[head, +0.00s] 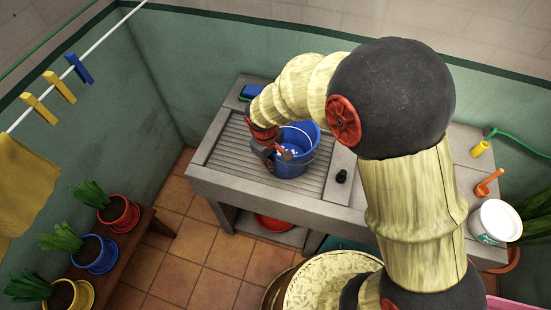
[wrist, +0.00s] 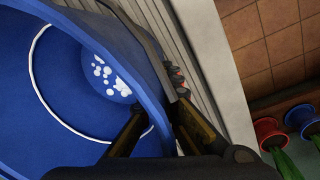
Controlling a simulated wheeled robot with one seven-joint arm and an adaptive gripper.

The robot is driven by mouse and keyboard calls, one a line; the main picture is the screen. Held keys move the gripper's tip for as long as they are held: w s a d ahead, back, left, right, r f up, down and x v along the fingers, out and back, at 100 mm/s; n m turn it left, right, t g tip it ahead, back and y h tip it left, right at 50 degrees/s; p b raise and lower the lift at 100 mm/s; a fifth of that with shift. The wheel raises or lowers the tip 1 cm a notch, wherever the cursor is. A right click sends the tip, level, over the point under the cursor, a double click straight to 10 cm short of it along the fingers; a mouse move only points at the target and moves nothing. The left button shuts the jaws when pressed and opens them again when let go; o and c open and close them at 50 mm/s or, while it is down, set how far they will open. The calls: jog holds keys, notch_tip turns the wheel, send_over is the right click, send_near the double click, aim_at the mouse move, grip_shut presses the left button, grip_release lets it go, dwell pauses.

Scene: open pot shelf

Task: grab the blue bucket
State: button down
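The blue bucket (head: 300,165) stands upright on the ribbed grey counter in the head view. It has a thin light wire handle and white flecks inside. My gripper (head: 277,160) is at the bucket's left rim, pointing down, and covers part of it. In the wrist view the bucket (wrist: 60,65) fills the left side. My gripper (wrist: 160,105) reaches over the rim there, one finger on the inner side and one outside, with the blue wall between them. I cannot tell whether both fingers press on the wall.
The grey counter (head: 235,165) has free ribbed room left of the bucket. A small black knob (head: 341,176) is to its right. A white tub (head: 495,222) and an orange tool (head: 488,183) are further right. Potted plants stand on a brown bench (head: 150,240) at left.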

aim_at(271, 157)
jog(key=shift+r, duration=0.5)
notch_tip(271, 157, up, 2)
jog(key=shift+r+p, duration=0.25)
jog(key=shift+p, duration=0.4)
jog(key=s+d+r+p, duration=0.1)
jog(key=s+d+r, duration=0.2)
jog(key=s, duration=0.3)
jog(key=s+d+r+p, duration=0.2)
jog(key=s+d+r, duration=0.1)
jog(key=s+r, duration=0.3)
jog(key=shift+s+d+r, duration=0.15)
jog(key=shift+s+d, duration=0.05)
jog(key=shift+d, duration=0.05)
